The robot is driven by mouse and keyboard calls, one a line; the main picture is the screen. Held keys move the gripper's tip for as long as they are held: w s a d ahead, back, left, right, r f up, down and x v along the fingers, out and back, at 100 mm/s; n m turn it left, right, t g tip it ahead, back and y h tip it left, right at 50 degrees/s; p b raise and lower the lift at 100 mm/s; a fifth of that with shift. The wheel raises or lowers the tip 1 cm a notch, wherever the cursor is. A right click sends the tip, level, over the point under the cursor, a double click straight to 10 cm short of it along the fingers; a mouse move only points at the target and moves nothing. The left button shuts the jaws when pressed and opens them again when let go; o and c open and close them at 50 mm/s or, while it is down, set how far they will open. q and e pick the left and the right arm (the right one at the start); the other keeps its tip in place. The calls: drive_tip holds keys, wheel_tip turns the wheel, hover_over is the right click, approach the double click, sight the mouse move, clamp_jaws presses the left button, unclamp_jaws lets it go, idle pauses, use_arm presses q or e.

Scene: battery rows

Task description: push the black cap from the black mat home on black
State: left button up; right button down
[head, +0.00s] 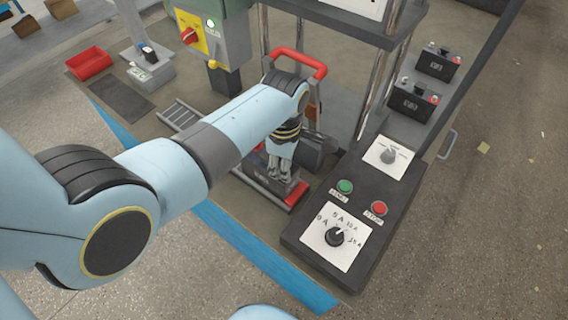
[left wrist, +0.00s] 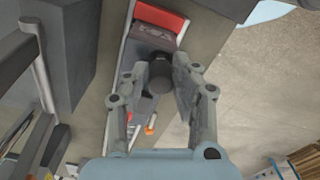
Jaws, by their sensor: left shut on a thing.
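My left gripper (head: 279,177) is low over a dark battery with red ends (head: 297,194) in the middle of the bench. In the left wrist view the gripper (left wrist: 159,76) is shut on a round black cap (left wrist: 160,78), which sits between its fingertips. Behind the cap show the battery's dark labelled face and red end (left wrist: 158,15). I cannot tell whether the cap touches a battery post, as the fingers and cap hide that spot. The black mat (head: 121,100) lies bare at the left of the bench. My right gripper is out of view.
A dark control box (head: 366,222) with green and red buttons and a dial stands close right of the gripper. A red-handled frame (head: 318,69) rises behind it. Two batteries (head: 411,101) stand back right. A red bin (head: 90,63) is at the far left.

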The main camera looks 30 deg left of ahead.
use_arm(q)
drive_tip(key=shift+f+b, duration=0.35)
drive_tip(key=shift+f, duration=0.15)
idle(0.4)
drive_tip(key=o, duration=0.9)
drive_tip(key=shift+c, duration=0.2)
drive_tip(key=shift+o, duration=0.4)
drive_tip(key=o, duration=0.4)
drive_tip(key=shift+r, duration=0.1)
wheel_tip(320, 180, up, 2)
drive_tip(key=p, duration=0.3)
drive_tip(key=shift+r, duration=2.45)
